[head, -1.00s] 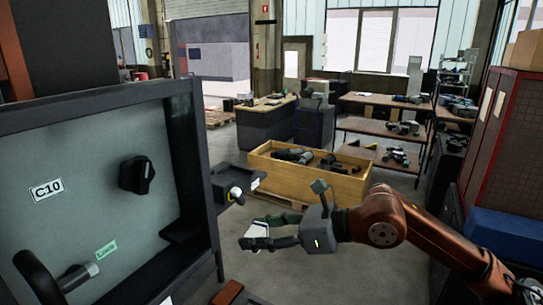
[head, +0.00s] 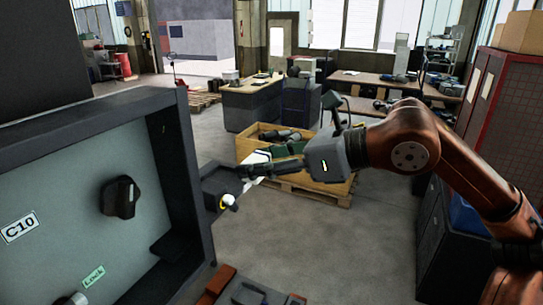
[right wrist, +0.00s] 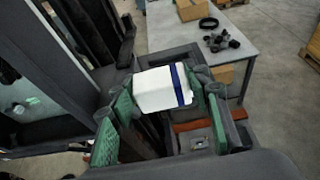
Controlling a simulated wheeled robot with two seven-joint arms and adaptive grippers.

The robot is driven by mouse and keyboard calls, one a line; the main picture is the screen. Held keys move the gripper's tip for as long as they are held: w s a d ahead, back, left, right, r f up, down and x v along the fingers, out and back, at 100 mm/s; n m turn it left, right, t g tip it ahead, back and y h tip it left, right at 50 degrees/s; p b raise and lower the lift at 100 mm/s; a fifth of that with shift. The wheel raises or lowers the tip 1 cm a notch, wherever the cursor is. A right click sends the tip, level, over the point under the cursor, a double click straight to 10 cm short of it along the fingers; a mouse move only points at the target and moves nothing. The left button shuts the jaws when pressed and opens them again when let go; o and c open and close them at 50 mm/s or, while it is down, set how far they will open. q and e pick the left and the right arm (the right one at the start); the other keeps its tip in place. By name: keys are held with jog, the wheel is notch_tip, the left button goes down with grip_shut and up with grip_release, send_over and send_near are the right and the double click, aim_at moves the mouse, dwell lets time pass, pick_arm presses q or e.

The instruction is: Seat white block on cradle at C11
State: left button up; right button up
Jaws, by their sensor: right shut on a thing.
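My right gripper (head: 252,170) is shut on the white block (head: 257,158) and holds it in the air beside the right edge of the open cabinet. In the right wrist view the white block (right wrist: 160,90), with a blue stripe near one end, sits between my green-padded fingers. No C11 label can be read, so I cannot tell whether this is the cradle. My left gripper is not in view.
Orange-red and dark parts (head: 215,285) lie low at the front. A wooden crate (head: 335,190) stands behind the gripper. Open floor (head: 320,250) lies right of the cabinet.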

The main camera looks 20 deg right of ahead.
jog(key=w, duration=0.1)
jog(key=w+a+f, duration=0.1)
jog(key=w, duration=0.1)
jog(key=w+a+p, duration=0.1)
jog(key=shift+w+a+f, duration=0.2)
jog(key=shift+w+a, duration=0.05)
jog(key=shift+w, duration=0.1)
jog(key=shift+w+a+p, duration=0.25)
jog(key=shift+a+p, duration=0.15)
jog(key=shift+a, duration=0.45)
jog(key=x, duration=0.2)
jog(key=b+x, duration=0.1)
jog(key=shift+w+f, duration=0.3)
jog(key=shift+w, duration=0.1)
jog(key=shift+s, duration=0.2)
jog(key=shift+w+a, duration=0.1)
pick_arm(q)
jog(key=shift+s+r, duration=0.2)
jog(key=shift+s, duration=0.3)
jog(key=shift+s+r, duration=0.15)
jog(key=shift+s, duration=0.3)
pick_arm(e)
jog(key=shift+w, duration=0.1)
pick_arm(q)
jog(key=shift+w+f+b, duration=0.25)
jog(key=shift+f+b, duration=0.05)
jog(key=shift+b, duration=0.15)
pick_arm(e)
jog(key=shift+s, duration=0.25)
